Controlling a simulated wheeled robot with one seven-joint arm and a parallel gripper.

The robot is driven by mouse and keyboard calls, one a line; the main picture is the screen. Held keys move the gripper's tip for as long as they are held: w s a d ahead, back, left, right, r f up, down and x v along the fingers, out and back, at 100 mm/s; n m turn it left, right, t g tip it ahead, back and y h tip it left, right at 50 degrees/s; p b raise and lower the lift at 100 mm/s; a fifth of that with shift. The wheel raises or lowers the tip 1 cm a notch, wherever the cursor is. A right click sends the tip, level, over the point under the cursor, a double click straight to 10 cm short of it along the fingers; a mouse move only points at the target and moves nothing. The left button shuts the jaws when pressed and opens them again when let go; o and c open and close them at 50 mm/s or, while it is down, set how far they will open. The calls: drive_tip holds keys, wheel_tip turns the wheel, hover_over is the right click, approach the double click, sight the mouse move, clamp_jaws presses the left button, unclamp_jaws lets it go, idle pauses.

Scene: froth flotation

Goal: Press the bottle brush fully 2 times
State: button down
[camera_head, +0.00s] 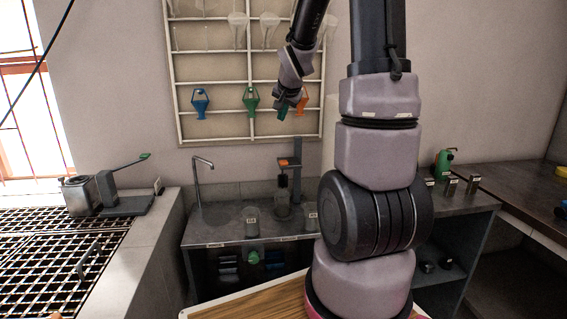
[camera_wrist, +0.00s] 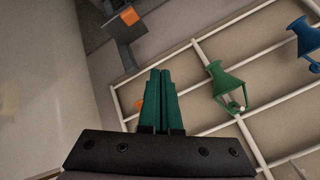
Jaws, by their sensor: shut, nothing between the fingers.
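A dark upright stand (camera_head: 297,183) at the back of the sink counter carries an orange-topped arm (camera_head: 289,162). A dark part that looks like the bottle brush (camera_head: 283,181) hangs under it, above or in a clear bottle (camera_head: 282,204); I cannot tell which. The orange-topped part also shows at the upper left of the wrist view (camera_wrist: 128,16). My gripper (camera_head: 282,114) is in the air in front of the wall rack, above the stand and apart from it. Its green fingers are together and empty in the wrist view (camera_wrist: 160,72).
The wall rack (camera_head: 226,82) holds a blue holder (camera_head: 200,102), a green holder (camera_head: 251,101) and an orange one (camera_head: 302,103). A tap (camera_head: 202,163) and a clear vessel (camera_head: 252,221) stand on the counter (camera_head: 222,235). A green-handled lever device (camera_head: 122,190) stands at the left.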

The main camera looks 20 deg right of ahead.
drive_tip(key=m, duration=0.1)
hover_over(284, 162)
wheel_tip(284, 162, down, 6)
drive_tip(key=f, duration=0.1)
drive_tip(key=shift+s+a+r, duration=0.1)
drive_tip(key=shift+a+r, duration=0.05)
drive_tip(key=shift+r, duration=0.1)
drive_tip(key=shift+f, duration=0.1)
drive_tip(key=shift+f, duration=4.3)
drive_tip(key=shift+f, duration=0.1)
drive_tip(key=shift+f, duration=0.3)
